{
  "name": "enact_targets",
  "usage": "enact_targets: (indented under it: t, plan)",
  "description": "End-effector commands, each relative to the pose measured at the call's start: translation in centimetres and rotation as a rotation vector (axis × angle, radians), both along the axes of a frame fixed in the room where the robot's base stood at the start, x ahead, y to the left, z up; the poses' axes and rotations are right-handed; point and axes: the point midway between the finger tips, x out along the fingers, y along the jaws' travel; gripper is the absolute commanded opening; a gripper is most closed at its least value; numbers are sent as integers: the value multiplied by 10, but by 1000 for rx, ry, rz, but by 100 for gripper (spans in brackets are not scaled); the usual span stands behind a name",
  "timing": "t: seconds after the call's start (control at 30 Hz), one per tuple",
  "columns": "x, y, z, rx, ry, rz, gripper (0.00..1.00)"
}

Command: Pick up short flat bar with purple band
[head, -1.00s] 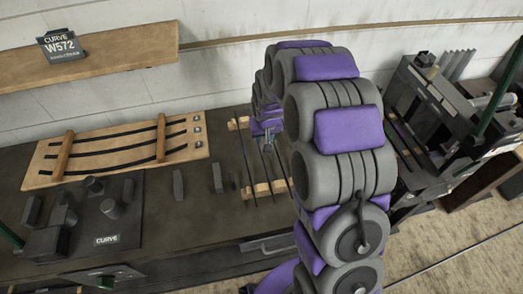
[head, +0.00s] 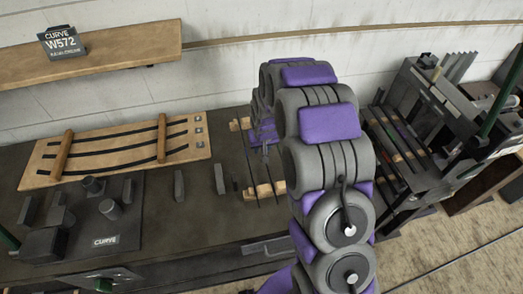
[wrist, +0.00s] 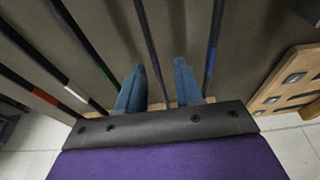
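In the wrist view my gripper (wrist: 159,66) has its two blue fingers apart. A thin dark bar with a faint purple tint (wrist: 149,38) runs lengthwise between them; its band is hard to make out, and I cannot tell whether either finger touches it. Other bars lie on both sides: one with a red band (wrist: 44,97), one with a white band (wrist: 76,93), one with a green tint (wrist: 92,52) and one with a blue band (wrist: 211,56). In the head view my gripper (head: 264,135) is over the rack of bars, largely hidden by my arm.
Light wooden supports (head: 264,190) carry the bars on the dark bench (head: 205,222). A wooden board with curved strips (head: 115,150) lies to the left, near small dark blocks. A dark machine (head: 425,115) with more bars stands to the right.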

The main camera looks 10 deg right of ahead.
Motion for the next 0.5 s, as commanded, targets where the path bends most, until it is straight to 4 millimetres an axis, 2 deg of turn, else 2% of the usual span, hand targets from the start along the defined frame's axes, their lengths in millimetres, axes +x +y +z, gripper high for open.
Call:
enact_targets:
  t: [0.5]
  plan:
    - [0, 0, -5, 0, 2, 0, 35]
